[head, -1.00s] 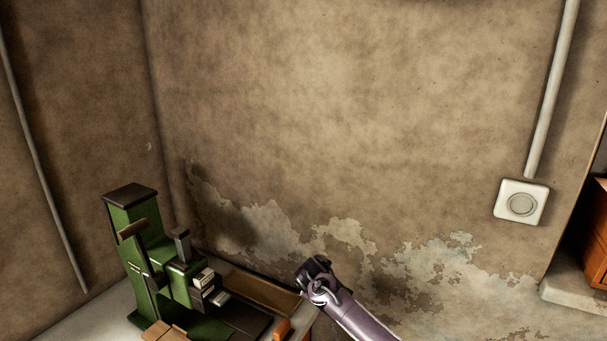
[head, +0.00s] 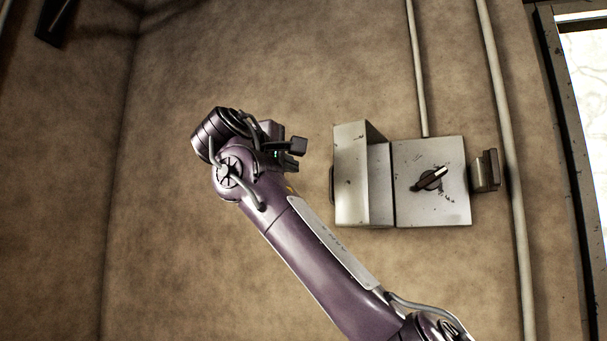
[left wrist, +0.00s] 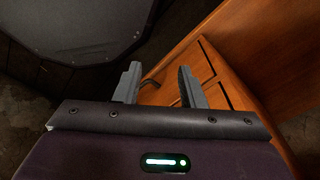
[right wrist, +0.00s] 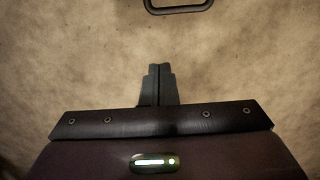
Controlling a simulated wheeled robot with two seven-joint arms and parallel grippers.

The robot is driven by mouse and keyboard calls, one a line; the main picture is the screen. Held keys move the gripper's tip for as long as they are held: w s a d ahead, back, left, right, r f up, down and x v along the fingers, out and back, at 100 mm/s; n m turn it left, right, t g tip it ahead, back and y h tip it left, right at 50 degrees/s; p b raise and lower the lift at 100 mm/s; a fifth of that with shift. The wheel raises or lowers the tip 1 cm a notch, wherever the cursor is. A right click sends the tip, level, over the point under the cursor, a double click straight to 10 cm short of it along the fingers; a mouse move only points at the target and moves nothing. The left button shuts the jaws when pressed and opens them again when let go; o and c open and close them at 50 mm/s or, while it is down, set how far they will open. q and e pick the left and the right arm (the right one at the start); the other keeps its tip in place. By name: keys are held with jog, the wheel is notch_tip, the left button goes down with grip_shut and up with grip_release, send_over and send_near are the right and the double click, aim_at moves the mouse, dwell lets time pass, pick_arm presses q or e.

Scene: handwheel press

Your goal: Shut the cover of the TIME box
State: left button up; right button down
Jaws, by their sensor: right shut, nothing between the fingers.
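A grey metal box (head: 450,155) with a dark rotary knob (head: 430,180) hangs on the wall in the head view. I can read no TIME label on it. What looks like its cover (head: 350,170) stands out from the wall at its left side, swung open. A dark handle (head: 331,186) shows at the cover's left edge, and a dark handle loop (right wrist: 180,8) shows at the top of the right wrist view. My right gripper (head: 299,147) is shut and empty, left of the cover and apart from it. My left gripper (left wrist: 160,80) is open and empty, outside the head view.
Conduits (head: 419,70) run up the wall above the box and to its right. A small grey bracket-like piece (head: 487,171) sits right of the box. A window frame (head: 565,120) stands farther right. An orange wooden cabinet (left wrist: 225,65) lies beyond my left fingers.

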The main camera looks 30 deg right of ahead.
jog(key=w+d+p, duration=0.1)
jog(key=d+p, duration=0.5)
jog(key=d, duration=0.2)
jog(key=shift+d+r, duration=0.15)
jog(key=shift+d, duration=0.15)
jog(key=shift+w, duration=0.15)
